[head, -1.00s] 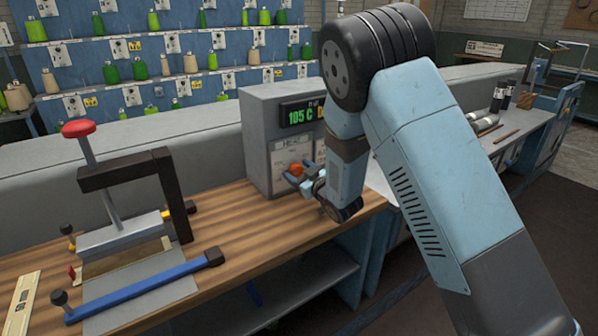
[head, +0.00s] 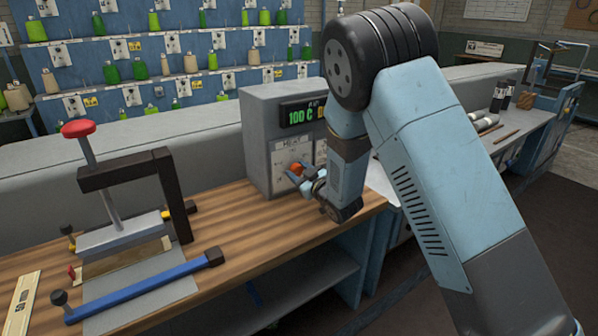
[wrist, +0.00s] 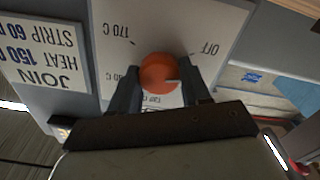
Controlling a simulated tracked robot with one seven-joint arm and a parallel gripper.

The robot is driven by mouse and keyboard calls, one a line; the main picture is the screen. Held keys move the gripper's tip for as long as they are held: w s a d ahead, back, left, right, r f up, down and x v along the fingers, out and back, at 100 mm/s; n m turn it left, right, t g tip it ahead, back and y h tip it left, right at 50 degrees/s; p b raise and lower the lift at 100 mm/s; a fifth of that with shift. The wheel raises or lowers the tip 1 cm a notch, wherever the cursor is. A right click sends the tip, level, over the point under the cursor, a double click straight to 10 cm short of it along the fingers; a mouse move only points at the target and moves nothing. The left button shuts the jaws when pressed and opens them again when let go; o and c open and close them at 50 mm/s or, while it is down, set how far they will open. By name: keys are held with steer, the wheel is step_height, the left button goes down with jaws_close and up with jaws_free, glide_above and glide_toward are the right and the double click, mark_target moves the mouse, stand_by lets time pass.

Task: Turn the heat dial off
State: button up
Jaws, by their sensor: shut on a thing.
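The heat dial is an orange-red round knob (head: 297,168) on a white plate (head: 282,155) low on the front of a grey control box (head: 258,132). In the wrist view the dial (wrist: 159,73) sits between both fingers of my gripper (wrist: 158,82), which is shut on it. A pale notch shows at the dial's right edge. The plate, upside down there, reads "170 C" at upper left and "OFF" at upper right; lower marks are partly hidden by my gripper. The green display (head: 302,114) reads 100 C; its right part is hidden by my arm.
A press with a red knob (head: 78,129) and a blue bar (head: 140,287) stand left on the wooden bench (head: 240,225). Spools line the blue rack (head: 70,60) behind. A "JOIN HEAT 150" sign (wrist: 45,55) is beside the dial plate.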

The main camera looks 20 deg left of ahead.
steer(key=n, duration=0.3)
steer(key=shift+w+n, duration=0.1)
steer(key=shift+n, duration=0.2)
steer(key=o, duration=1)
steer(key=shift+o, duration=0.2)
steer(key=v, duration=1.4)
